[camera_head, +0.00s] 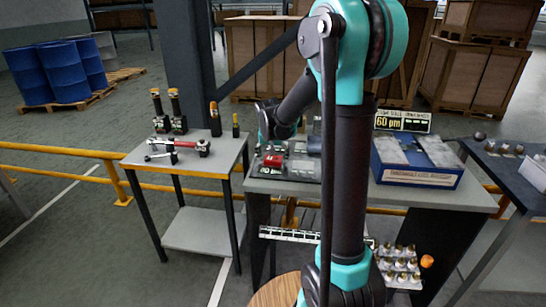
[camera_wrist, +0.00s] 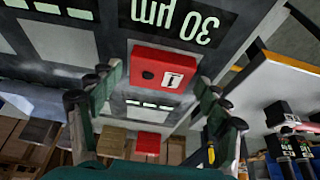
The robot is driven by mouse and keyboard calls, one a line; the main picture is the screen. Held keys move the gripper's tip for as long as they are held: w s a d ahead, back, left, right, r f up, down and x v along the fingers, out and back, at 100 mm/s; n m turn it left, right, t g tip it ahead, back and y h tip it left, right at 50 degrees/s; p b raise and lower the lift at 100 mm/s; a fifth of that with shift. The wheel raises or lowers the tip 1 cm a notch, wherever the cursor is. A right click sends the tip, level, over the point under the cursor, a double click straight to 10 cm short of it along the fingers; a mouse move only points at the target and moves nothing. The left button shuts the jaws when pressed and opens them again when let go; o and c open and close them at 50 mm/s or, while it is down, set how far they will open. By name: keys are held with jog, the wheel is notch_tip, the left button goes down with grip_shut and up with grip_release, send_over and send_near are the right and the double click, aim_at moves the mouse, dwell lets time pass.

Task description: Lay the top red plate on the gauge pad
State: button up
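A red plate (camera_wrist: 165,70) with a dark hole and a white label lies on a dark panel in the wrist view. A smaller red patch (camera_wrist: 148,143) shows below it; I cannot tell whether it is a second plate. In the head view a red piece (camera_head: 273,161) lies on the dark board at the left of the middle bench. My gripper (camera_wrist: 160,76) is open, its two fingers on either side of the red plate, with a gap at the left finger. The fingers are not clear in the head view. I cannot tell which surface is the gauge pad.
The dark board carries a "30 µm" marking (camera_wrist: 178,18). A blue box (camera_head: 416,176) stands on the bench at right, with a "60" sign (camera_head: 402,121) behind it. A side table (camera_head: 188,180) at left holds a red-and-grey tool (camera_head: 185,147) and upright bottle-like items.

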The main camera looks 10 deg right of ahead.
dwell(0.3)
jog(key=v, duration=1.2)
jog(key=shift+r, duration=0.1)
notch_tip(320, 180, up, 6)
jog(key=shift+f, duration=0.1)
dwell(0.4)
